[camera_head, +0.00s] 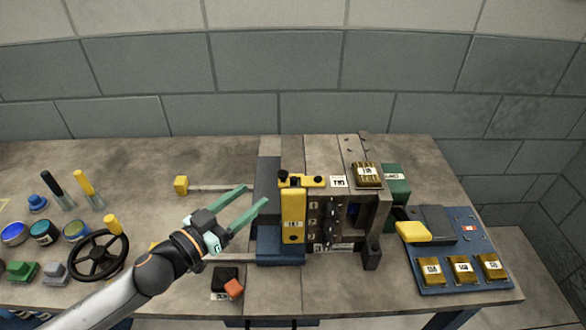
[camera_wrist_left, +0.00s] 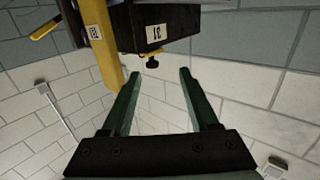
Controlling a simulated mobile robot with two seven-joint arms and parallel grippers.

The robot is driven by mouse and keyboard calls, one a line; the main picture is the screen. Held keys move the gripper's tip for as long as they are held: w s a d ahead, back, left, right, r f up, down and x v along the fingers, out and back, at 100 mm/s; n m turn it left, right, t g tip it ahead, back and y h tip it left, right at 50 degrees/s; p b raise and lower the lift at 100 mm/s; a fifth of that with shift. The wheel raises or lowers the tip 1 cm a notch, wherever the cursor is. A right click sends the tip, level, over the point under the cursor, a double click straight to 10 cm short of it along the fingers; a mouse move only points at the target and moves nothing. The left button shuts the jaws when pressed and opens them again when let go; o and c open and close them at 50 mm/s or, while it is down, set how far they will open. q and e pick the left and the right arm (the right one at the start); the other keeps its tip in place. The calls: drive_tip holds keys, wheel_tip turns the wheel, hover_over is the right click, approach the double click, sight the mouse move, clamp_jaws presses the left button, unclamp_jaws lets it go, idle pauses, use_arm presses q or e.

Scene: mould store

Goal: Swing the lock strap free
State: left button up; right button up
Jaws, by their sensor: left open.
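The lock strap appears to be the long yellow bar (camera_head: 293,218) with a white label, standing along the front of the mould block (camera_head: 325,215). A yellow crosspiece with black knobs (camera_head: 302,181) sits at its top end. In the left wrist view the yellow bar (camera_wrist_left: 98,35) passes left of the fingers, and a small black knob (camera_wrist_left: 152,63) shows beyond and between the fingertips. My left gripper (camera_head: 256,194) is open and empty, just left of the bar, with no contact that I can make out. My right gripper is out of view.
A black handwheel (camera_head: 99,255) and several small pots stand at the left of the bench (camera_head: 130,165). A blue board (camera_head: 465,255) with several brass blocks lies at the right. A brass block (camera_head: 367,175) tops the mould. An orange-tipped black piece (camera_head: 227,280) lies in front.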

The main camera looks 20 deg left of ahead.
sight(293, 173)
use_arm(q)
drive_tip(key=shift+m+h, duration=0.5)
drive_tip(key=shift+h, duration=0.3)
drive_tip(key=x, duration=0.4)
drive_tip(key=p+x, duration=0.1)
drive_tip(key=x, duration=0.3)
drive_tip(key=r+p+x, duration=0.1)
drive_tip(key=x, duration=0.4)
drive_tip(key=shift+s+d, duration=0.2)
drive_tip(key=shift+d, duration=0.05)
drive_tip(key=shift+c, duration=0.3)
clamp_jaws()
